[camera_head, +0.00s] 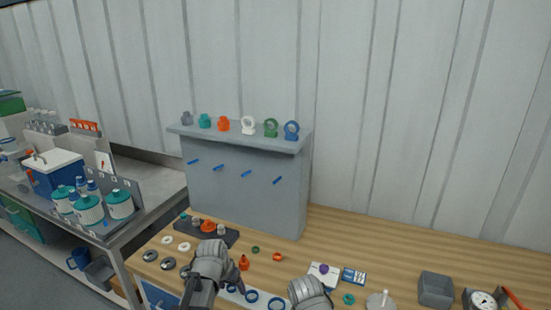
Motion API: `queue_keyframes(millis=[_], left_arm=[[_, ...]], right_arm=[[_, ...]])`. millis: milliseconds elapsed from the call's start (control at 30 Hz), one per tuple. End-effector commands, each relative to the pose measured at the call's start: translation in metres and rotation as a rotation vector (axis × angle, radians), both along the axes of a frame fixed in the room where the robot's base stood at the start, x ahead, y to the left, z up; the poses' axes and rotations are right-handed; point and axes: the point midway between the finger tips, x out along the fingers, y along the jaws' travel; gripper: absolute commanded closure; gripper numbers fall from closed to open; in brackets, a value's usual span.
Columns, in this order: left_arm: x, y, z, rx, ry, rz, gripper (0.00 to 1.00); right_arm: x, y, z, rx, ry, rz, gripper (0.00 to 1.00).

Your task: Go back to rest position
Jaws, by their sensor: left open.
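My left gripper (236,280) is low in the picture, over the front part of the wooden bench (400,265). Its grey wrist hides part of the bench behind it. It is open, and I see nothing held in it. A small orange fitting (244,262) shows just beside it; whether they touch I cannot tell. My right arm's rounded grey end shows at the bottom middle, cut off by the edge, and its jaws cannot be made out.
A grey stand (245,185) carries several coloured fittings and rings. A dark tray (207,231) with small parts, blue rings (251,296), a white box (323,275) and a grey bin (436,289) are on the bench. Teal-lidded jars (90,209) stand on the left table.

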Motion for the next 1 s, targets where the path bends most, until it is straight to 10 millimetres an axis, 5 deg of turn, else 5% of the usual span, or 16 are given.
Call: queue_keyframes(millis=[100, 200, 400, 567, 1000], left_arm=[[-0.054, -0.049, -0.006, 0.036, 0.108, -0.044, 0.26], [-0.096, -0.077, -0.010, 0.083, 0.195, -0.063, 0.26], [-0.156, -0.105, -0.010, 0.172, 0.305, -0.075, 0.26], [-0.172, -0.110, -0.010, 0.203, 0.334, -0.072, 0.26], [-0.172, -0.110, -0.010, 0.204, 0.336, -0.070, 0.26]], right_arm=[[0.000, 0.000, 0.000, 0.000, 0.000, 0.000, 0.27], [0.000, 0.000, 0.000, 0.000, 0.000, 0.000, 0.27], [0.000, 0.000, 0.000, 0.000, 0.000, 0.000, 0.27], [0.000, 0.000, 0.000, 0.000, 0.000, 0.000, 0.27], [0.000, 0.000, 0.000, 0.000, 0.000, 0.000, 0.27]])
